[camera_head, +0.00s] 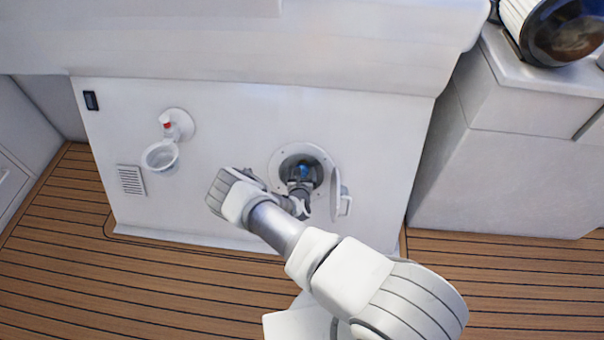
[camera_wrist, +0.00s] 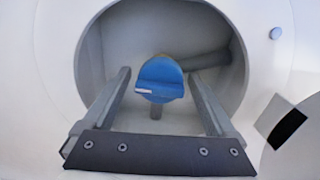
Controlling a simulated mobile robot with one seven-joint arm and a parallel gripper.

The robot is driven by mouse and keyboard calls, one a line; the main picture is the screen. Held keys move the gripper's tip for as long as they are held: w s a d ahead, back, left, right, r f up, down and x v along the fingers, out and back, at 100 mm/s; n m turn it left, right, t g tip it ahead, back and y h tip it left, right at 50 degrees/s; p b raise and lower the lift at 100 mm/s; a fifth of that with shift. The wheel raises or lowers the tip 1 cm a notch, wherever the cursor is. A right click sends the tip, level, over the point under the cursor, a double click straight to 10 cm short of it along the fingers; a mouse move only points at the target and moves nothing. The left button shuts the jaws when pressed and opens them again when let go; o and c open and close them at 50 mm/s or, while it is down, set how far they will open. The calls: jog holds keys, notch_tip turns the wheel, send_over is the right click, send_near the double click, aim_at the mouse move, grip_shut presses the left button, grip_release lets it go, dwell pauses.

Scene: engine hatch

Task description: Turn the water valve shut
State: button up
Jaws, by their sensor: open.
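The water valve has a blue handle (camera_wrist: 161,79) that sits inside a round recess in the white panel. In the wrist view a white mark shows on the handle's left side, and a short grey stem drops below it. In the head view a bit of the blue handle (camera_head: 304,169) shows inside the opening. My gripper (camera_wrist: 160,82) is open, with one finger on each side of the handle and a gap on both sides. In the head view my gripper (camera_head: 302,182) reaches into the opening; its fingertips are hard to make out.
A round rim (camera_head: 276,168) surrounds the recess. A small hatch door (camera_head: 338,194) stands open at its right. A dark pipe (camera_wrist: 208,60) runs behind the handle.

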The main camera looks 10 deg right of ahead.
jog(key=shift+w, duration=0.1)
jog(key=c, duration=1.3)
jog(key=shift+c, duration=0.2)
jog(key=shift+d+r+m+p, duration=0.1)
jog(key=shift+m+p, duration=0.2)
jog(key=shift+p, duration=0.05)
jog(key=shift+m+p, duration=0.75)
jog(key=shift+m, duration=0.25)
jog(key=m+p, duration=0.2)
jog(key=m, duration=0.4)
jog(key=shift+p, duration=0.4)
jog(key=m, duration=0.2)
jog(key=m+p, duration=0.1)
jog(key=m, duration=0.2)
jog(key=shift+a+h, duration=0.2)
jog(key=shift+h, duration=0.1)
jog(key=m+p, duration=0.1)
jog(key=m, duration=0.3)
jog(key=shift+w+m, duration=0.1)
jog(key=shift+m, duration=0.3)
